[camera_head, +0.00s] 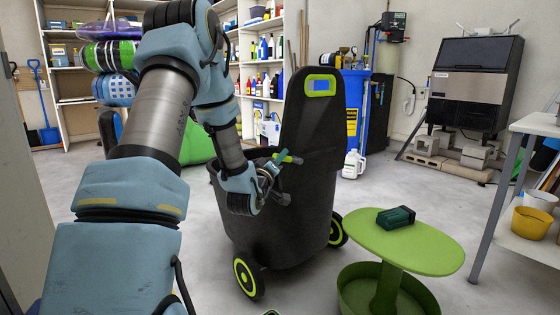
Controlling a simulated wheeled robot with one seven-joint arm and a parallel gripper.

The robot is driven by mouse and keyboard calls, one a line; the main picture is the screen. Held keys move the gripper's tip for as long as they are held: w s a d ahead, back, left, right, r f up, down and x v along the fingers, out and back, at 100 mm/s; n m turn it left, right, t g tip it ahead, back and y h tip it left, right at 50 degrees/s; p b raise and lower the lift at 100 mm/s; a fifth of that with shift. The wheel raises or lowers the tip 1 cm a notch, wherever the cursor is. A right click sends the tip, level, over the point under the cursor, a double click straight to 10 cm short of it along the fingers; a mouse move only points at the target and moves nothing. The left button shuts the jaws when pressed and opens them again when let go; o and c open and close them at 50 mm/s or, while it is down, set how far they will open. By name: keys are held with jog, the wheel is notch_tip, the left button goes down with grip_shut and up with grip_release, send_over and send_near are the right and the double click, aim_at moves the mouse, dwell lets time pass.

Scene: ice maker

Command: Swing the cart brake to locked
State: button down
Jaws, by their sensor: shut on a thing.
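The dark grey cart (275,225) stands in the middle on wheels with bright green rims, its tall back panel and tilted lid upright behind the bin. A short green-tipped lever (291,159), which looks like the cart brake, sticks out at the bin's upper front. My gripper (275,168) is at this lever, shut on it. The fingers and my wrist hide much of the lever's base, so its exact angle is hard to tell. My arm reaches in from the lower left, covering the cart's left upper side.
A green round table (405,243) with a dark green box (396,217) stands close to the right of the cart. A white jug (353,164) and a blue barrel (353,110) are behind. A grey workbench (537,124) is at right. Open floor lies between.

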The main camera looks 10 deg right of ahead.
jog(key=shift+f, duration=0.15)
jog(key=c, duration=0.7)
grip_release()
jog(key=shift+c, duration=0.2)
jog(key=p+v, duration=0.1)
jog(key=v, duration=1)
